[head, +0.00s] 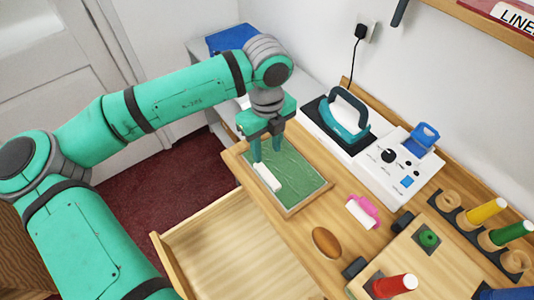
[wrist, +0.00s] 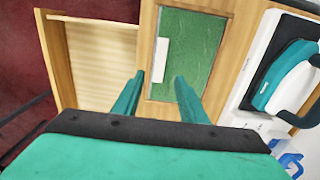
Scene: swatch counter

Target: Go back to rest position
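My gripper (head: 268,150) hangs over a green panel (head: 294,176) in a wooden frame on the counter. In the wrist view my gripper (wrist: 157,82) has its two fingers spread apart, with nothing between them. A white bar (head: 267,177) lies on the left part of the green panel, below the fingers in the head view. In the wrist view the white bar (wrist: 160,60) lies ahead of the fingers and looks apart from them. My arm reaches in from the left.
A teal iron (head: 345,117) stands on its base, beside a white control box (head: 397,167). A pink-handled roller (head: 362,211), a brown oval (head: 326,242) and several coloured pegs, one yellow (head: 486,211), are on the right. An open drawer (head: 228,258) juts out in front.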

